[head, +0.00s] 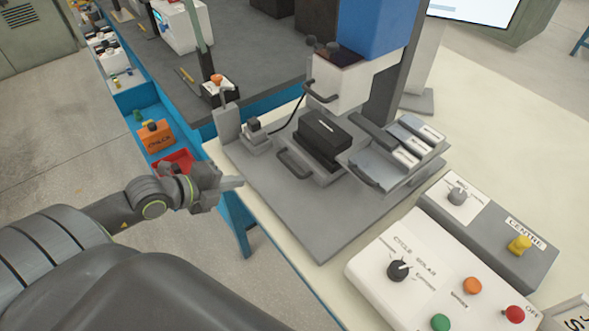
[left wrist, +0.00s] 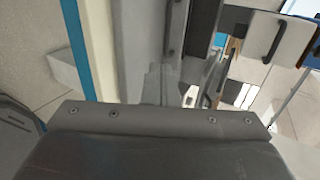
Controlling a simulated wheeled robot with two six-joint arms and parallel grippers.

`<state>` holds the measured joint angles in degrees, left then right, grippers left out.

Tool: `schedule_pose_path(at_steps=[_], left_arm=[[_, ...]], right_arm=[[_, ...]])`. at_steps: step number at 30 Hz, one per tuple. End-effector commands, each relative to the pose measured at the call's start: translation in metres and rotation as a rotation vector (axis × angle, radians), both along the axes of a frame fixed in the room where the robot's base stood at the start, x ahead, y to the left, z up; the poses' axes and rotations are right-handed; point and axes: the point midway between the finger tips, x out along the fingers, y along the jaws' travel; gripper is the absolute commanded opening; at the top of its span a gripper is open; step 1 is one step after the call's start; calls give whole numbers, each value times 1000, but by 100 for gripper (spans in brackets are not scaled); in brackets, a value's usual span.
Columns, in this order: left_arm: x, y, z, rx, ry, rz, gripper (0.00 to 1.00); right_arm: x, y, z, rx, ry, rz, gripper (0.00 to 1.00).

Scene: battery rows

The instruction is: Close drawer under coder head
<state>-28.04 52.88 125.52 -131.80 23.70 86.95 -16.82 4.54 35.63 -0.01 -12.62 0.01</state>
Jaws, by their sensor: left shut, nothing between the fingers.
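The coder head looks to be the white block (head: 345,82) with a dark handle, below a blue box (head: 378,25). In front of and below it, a grey drawer-like slide with a dark handle (head: 294,164) carries a black block (head: 325,138). It looks drawn out toward me; how far is unclear. To its right, a second grey tray with a handle (head: 364,178) holds several white-labelled pieces. My left gripper (head: 238,183) is shut and empty at the grey base plate's left edge, left of the first handle and apart from it. Its fingers show in the left wrist view (left wrist: 164,85).
The grey base plate (head: 315,225) lies on a cream table (head: 480,130). A white control box (head: 440,270) with knobs and coloured buttons stands front right. A small grey post device (head: 255,135) stands left of the slide. A blue-sided bench with red and orange bins (head: 155,137) is at left.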

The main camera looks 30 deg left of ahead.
Motion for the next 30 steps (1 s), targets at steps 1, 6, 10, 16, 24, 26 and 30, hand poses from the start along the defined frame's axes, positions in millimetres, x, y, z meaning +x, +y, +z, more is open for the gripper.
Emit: schedule_pose_path(at_steps=[1, 6, 10, 16, 24, 26, 30], left_arm=[[-2, -1, -1, -9, 8, 3, 0], [5, -4, -5, -22, 11, 10, 0], [18, -9, -14, -23, 8, 8, 0], [45, -20, -28, -24, 7, 10, 0], [83, -36, -49, -25, 10, 7, 0], [91, -39, -49, -23, 9, 9, 0], [106, -45, -52, -21, 11, 8, 0]], right_arm=[[0, -1, -1, -2, 0, 1, 36], [-3, -3, -7, -4, 3, 0, 36], [-9, -3, -17, -3, 11, -1, 36], [-11, -1, -28, -1, 15, -3, 36], [-7, 2, -36, 2, 10, -3, 36], [-7, 2, -35, 3, 10, -3, 36], [-7, 2, -35, 3, 9, -3, 36]])
